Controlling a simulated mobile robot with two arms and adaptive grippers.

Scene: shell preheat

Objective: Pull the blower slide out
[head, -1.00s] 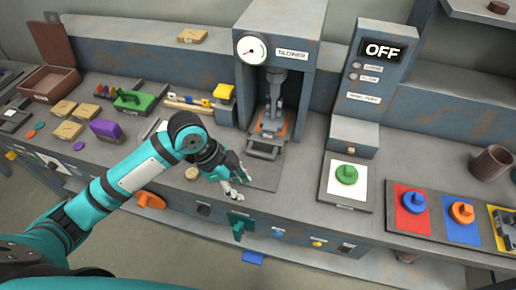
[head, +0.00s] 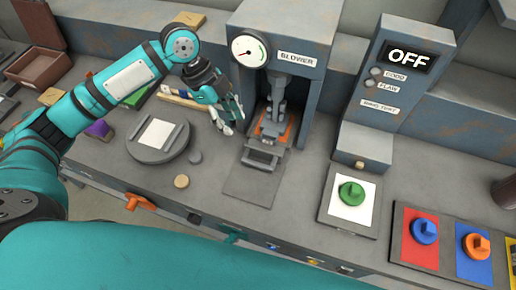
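The blower (head: 305,95) is a grey box with a round gauge and a "BLOWER" label. Its slide (head: 263,158) shows at the foot of the opening, with a handle at the front. An orange plate with a grey fixture stands inside behind it. My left gripper (head: 231,124) is beside the opening on the left, above the bench. Its fingers look apart and empty, clear of the slide handle. My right gripper is out of view; a teal arm link of mine covers the bottom of the view.
A dark flat plate (head: 253,186) lies before the slide. A round turntable (head: 160,136) is to the left. A panel reading "OFF" (head: 408,60) stands right, with a green knob piece (head: 350,192) on a white pad before it. Blue and orange knobs lie farther right.

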